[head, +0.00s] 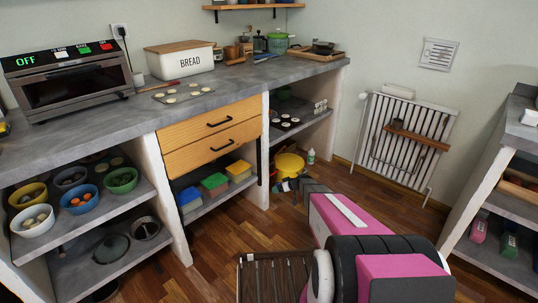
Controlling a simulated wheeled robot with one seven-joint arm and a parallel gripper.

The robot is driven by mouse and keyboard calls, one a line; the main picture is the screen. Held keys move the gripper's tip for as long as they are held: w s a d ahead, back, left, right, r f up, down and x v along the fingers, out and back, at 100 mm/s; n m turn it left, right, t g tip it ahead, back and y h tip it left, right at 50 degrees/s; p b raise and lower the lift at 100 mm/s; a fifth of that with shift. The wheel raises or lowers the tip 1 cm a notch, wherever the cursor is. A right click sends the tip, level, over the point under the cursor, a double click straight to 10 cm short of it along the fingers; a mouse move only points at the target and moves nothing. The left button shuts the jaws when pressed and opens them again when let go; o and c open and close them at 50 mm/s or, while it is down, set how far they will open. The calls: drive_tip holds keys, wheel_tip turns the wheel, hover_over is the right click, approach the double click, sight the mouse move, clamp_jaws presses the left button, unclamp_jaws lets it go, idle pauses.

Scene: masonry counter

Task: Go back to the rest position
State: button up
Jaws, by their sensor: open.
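My gripper (287,186) is a small dark shape at the far end of my pink and black arm. It is over the floor, in front of the lower shelves and right of the drawers. Its jaws are open and I see nothing held in them. The fingers are small and dark, partly lost against the things behind them.
The grey counter (110,115) carries an oven (70,78), a bread box (180,60) and a tray of round pieces (183,93). A yellow pot (289,164) is behind my gripper. A radiator (405,140) and right shelf unit (495,190) flank open wooden floor.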

drive_tip(key=s+r+m+g+h, duration=0.2)
drive_tip(key=s+r+h, duration=0.1)
drive_tip(key=s+r, duration=0.5)
drive_tip(key=s+d+r+m+g+h, duration=0.1)
drive_tip(key=s+r+m+g+h, duration=0.1)
drive_tip(key=s+r, duration=0.6)
drive_tip(key=s+d+r+m+g+h, duration=0.1)
drive_tip(key=s+r, duration=0.8)
drive_tip(key=s, duration=1)
drive_tip(key=m+g+h, duration=0.1)
drive_tip(key=m+h, duration=0.1)
drive_tip(key=shift+s+h, duration=0.2)
drive_tip(key=shift+h, duration=0.2)
